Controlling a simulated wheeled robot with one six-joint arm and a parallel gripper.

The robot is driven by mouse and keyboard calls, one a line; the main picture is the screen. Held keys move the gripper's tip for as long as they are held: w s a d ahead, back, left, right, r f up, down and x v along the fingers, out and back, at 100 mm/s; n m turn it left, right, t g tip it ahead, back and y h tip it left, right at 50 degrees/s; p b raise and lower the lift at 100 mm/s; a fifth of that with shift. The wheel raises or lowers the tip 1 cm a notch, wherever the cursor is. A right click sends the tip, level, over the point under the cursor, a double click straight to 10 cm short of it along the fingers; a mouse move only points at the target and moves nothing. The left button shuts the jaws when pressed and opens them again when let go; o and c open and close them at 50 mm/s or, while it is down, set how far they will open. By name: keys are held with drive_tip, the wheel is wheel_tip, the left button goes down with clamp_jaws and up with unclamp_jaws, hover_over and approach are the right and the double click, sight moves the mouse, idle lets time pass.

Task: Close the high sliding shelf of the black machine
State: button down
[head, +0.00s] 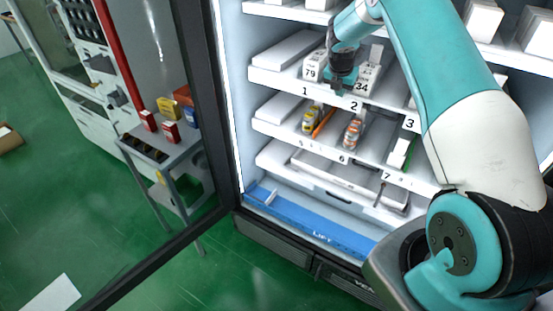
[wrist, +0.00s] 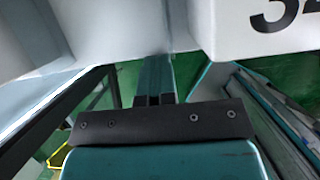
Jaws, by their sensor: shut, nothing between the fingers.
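The black machine (head: 222,120) stands with its dark-framed glass door swung open to the left. Its shelf with labels 1, 2 and 3 (head: 275,84) holds white boxes marked 79 (head: 312,66) and 34 (head: 368,76). Another shelf edge (head: 285,12) shows above it, partly hidden by my arm. My gripper (head: 343,80) is shut and empty, between the two marked boxes above the front of the numbered shelf. In the wrist view its narrow fingers (wrist: 155,85) are together, with the white 34 surface (wrist: 265,28) close on the right. I cannot tell whether the fingers touch anything.
Below are a shelf with small bottles (head: 352,133), a lower shelf (head: 330,175) and a blue lift tray (head: 310,224). A small grey table (head: 180,150) with coloured boxes shows to the left through the open door.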

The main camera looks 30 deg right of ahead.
drive_tip(key=shift+w+d, duration=0.15)
drive_tip(key=shift+d, duration=0.1)
idle(0.3)
drive_tip(key=s+a+r+b, duration=0.3)
drive_tip(key=a+r, duration=0.3)
drive_tip(key=r, duration=0.3)
drive_tip(key=shift+s+a+r, duration=0.2)
drive_tip(key=shift+s+a, duration=0.1)
drive_tip(key=shift+s, duration=0.2)
